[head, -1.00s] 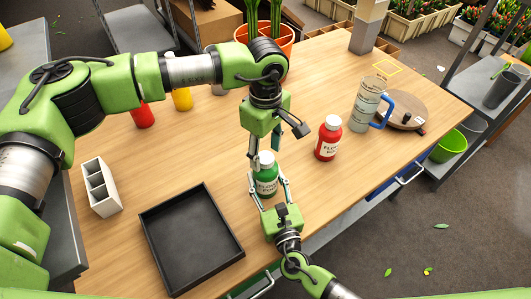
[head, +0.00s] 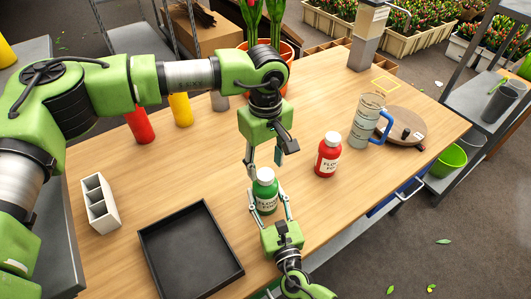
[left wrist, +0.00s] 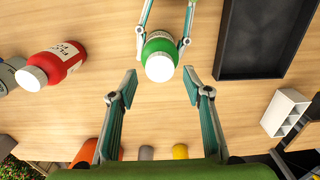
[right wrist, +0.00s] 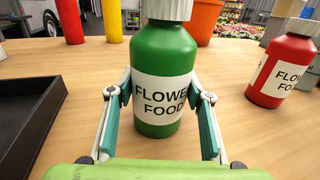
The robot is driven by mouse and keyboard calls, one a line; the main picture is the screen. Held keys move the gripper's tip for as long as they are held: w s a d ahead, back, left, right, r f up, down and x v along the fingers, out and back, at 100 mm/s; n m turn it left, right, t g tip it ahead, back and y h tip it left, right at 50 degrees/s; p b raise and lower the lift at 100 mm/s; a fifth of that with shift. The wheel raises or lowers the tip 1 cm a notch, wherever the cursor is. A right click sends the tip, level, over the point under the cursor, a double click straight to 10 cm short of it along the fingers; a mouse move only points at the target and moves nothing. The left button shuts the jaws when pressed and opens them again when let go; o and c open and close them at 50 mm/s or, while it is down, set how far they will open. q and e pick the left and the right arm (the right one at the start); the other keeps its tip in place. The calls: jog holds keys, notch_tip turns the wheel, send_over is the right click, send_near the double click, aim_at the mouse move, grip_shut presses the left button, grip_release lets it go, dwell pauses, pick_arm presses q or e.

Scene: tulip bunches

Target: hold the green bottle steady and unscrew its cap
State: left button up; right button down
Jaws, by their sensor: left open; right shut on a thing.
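The green bottle (head: 265,196) stands upright on the table, its white cap (left wrist: 160,67) on top. My right gripper (right wrist: 160,92) is shut on the bottle's body, one finger on each side of the "FLOWER FOOD" label. It also shows low in the head view (head: 268,203). My left gripper (head: 264,160) points down from above the bottle, open and empty. In the left wrist view its fingers (left wrist: 160,88) are spread wide, apart from the cap, which appears just beyond the line between the fingertips. The cap's top is cut off in the right wrist view.
A red bottle (head: 328,156) with a white cap stands right of the green one, and a jug (head: 364,122) with a blue handle beyond it. A black tray (head: 150,262) and white divided holder (head: 101,219) are at left. Bare tabletop lies between.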

aim_at(265, 174)
pick_arm(q)
jog(key=shift+f, duration=1.75)
jog(key=c, duration=1.2)
jog(key=shift+o, duration=0.2)
jog(key=n, duration=0.9)
jog(key=shift+n, duration=0.4)
jog(key=n, duration=0.5)
jog(key=shift+n, duration=0.3)
jog(key=n, duration=0.4)
jog(key=shift+r+n, duration=0.1)
jog(key=shift+n, duration=0.2)
